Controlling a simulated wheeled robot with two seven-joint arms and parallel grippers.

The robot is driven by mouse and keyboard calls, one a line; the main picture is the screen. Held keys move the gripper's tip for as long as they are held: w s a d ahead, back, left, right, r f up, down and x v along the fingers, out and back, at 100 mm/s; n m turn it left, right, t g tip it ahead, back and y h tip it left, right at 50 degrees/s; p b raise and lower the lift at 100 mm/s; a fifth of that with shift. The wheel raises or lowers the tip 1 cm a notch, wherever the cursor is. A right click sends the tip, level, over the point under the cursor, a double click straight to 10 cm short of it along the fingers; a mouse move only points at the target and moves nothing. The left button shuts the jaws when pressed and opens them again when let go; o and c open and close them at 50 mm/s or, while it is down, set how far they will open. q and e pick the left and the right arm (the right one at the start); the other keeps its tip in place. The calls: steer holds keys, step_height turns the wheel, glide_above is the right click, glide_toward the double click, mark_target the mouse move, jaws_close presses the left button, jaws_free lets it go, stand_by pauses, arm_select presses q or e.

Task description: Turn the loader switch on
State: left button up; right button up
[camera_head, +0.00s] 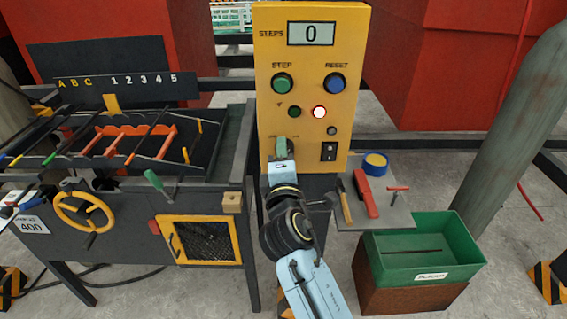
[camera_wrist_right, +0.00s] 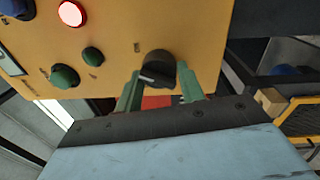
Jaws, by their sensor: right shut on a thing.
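The yellow control panel (camera_head: 262,75) stands upright in the middle of the head view. A black rotary knob (camera_wrist_right: 157,66) on its face shows in the wrist view; I take it as the loader switch, but the small labels by it are not readable. My right gripper (camera_head: 287,149) is at the panel's lower left and hides the knob in the head view. In the wrist view, the green fingers of my right gripper (camera_wrist_right: 160,86) are on both sides of the knob and shut on it. My left gripper is not in view.
The panel has a green STEP button (camera_head: 282,83), a blue RESET button (camera_head: 335,83), a lit red-rimmed lamp (camera_head: 319,112) and a display (camera_head: 311,34) reading 0. A bending machine (camera_head: 200,190) stands left. A tool shelf (camera_head: 398,216) and green bin (camera_head: 425,250) are right.

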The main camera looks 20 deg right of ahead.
steer(key=shift+m+b, duration=0.8)
steer(key=shift+m, duration=1)
steer(key=o, duration=1)
steer(key=shift+c, duration=0.2)
steer(key=shift+s+a, duration=0.1)
